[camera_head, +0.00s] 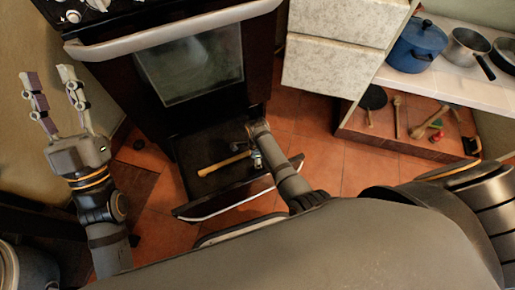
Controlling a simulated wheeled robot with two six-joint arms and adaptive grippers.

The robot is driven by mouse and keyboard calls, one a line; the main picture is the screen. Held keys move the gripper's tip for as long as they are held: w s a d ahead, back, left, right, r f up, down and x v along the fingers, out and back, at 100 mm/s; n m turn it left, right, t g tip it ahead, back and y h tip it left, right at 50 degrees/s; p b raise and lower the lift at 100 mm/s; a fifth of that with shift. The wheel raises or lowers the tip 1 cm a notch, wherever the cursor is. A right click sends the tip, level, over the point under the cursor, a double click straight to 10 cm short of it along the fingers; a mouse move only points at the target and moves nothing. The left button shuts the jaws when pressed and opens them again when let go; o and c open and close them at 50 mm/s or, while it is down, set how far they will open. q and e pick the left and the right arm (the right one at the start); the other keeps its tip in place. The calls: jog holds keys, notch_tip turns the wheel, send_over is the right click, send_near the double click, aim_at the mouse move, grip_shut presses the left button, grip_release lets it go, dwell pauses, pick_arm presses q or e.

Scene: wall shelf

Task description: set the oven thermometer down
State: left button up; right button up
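I cannot clearly pick out the oven thermometer. My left gripper (49,78) is raised at the left, with its two fingers apart and nothing between them. My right arm reaches down over the open drawer under the oven. My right gripper (257,158) is small and mostly hidden by its own wrist, so its fingers and anything between them cannot be made out. It is beside the right end of a wooden-handled tool (224,164) lying in the dark drawer (198,143).
The oven (190,68) stands behind the drawer, with a long handle bar (175,36). At the right, a white shelf (448,83) holds a blue pot (417,45), a saucepan (467,47) and a dark pan (506,54). A lower wooden shelf (388,133) holds several utensils.

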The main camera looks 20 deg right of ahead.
jog(key=shift+r+p, duration=0.7)
pick_arm(q)
jog(key=w+f+n+g+y+p, duration=0.1)
jog(key=w+f+n+g+y, duration=0.15)
jog(key=f+g, duration=1.45)
pick_arm(e)
jog(key=shift+r, duration=0.6)
jog(key=shift+w+r+p, duration=0.1)
jog(key=shift+r+p, duration=0.6)
jog(key=shift+p, duration=0.2)
jog(key=shift+r+p, duration=0.4)
notch_tip(320, 180, up, 2)
jog(key=shift+p, duration=1)
pick_arm(q)
jog(key=s+f+g, duration=0.3)
jog(key=s+f, duration=0.4)
jog(key=f, duration=0.3)
jog(key=s+f+m+g+p, duration=0.1)
jog(key=s+f+g, duration=0.2)
jog(key=s+f, duration=0.5)
notch_tip(320, 180, down, 3)
jog(key=shift+s+d+g+h, duration=0.15)
jog(key=shift+g+h, duration=0.15)
jog(key=shift+h, duration=0.05)
pick_arm(e)
jog(key=shift+w+r, duration=0.1)
jog(key=shift+r, duration=0.35)
